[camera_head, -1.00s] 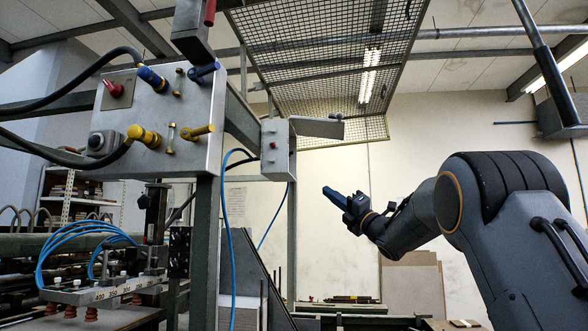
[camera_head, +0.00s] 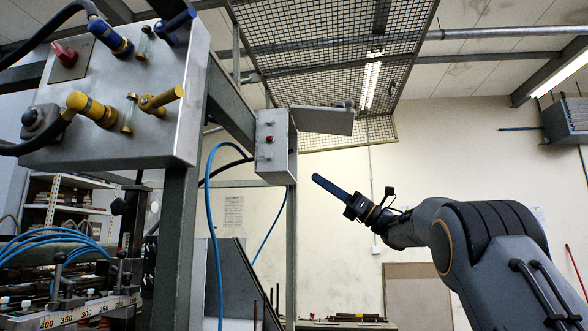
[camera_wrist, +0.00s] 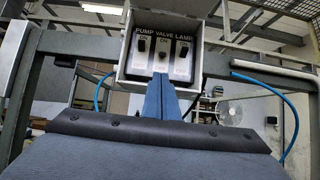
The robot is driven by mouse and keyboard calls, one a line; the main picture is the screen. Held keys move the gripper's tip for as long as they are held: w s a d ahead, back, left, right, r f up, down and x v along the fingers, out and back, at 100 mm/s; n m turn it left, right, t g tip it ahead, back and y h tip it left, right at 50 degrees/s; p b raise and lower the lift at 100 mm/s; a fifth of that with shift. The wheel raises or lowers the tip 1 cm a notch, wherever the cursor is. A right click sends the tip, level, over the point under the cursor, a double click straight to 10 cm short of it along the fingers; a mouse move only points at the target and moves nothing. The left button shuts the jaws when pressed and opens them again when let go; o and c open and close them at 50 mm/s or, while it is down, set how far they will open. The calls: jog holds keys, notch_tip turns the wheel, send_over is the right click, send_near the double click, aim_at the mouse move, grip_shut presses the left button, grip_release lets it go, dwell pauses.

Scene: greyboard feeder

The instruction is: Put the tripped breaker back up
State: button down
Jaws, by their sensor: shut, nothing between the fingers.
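A small grey box (camera_head: 273,147) with its lid (camera_head: 323,120) open hangs on the frame, left of my gripper in the head view. In the wrist view the box (camera_wrist: 125,76) faces me, with a dark panel marked PUMP, VALVE and LAMP. The PUMP switch (camera_wrist: 141,44) and LAMP switch (camera_wrist: 182,47) look up. The VALVE switch (camera_wrist: 161,56) sits lower, with ON visible above it; its lower part may be hidden. My gripper (camera_head: 316,179) is shut and empty, its blue fingers (camera_wrist: 161,84) pointing at the box below the VALVE switch. The head view shows a gap to the box.
A larger control panel (camera_head: 180,125) with knobs and valves stands at the left on a grey post (camera_head: 178,240). A blue hose (camera_head: 210,220) hangs beside the post. A mesh guard (camera_head: 325,40) is overhead. Open air surrounds my gripper on the right.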

dwell(0.3)
jog(key=p+x, duration=0.5)
jog(key=x, duration=0.5)
jog(key=shift+s+a+r, duration=0.1)
jog(key=shift+a, duration=0.05)
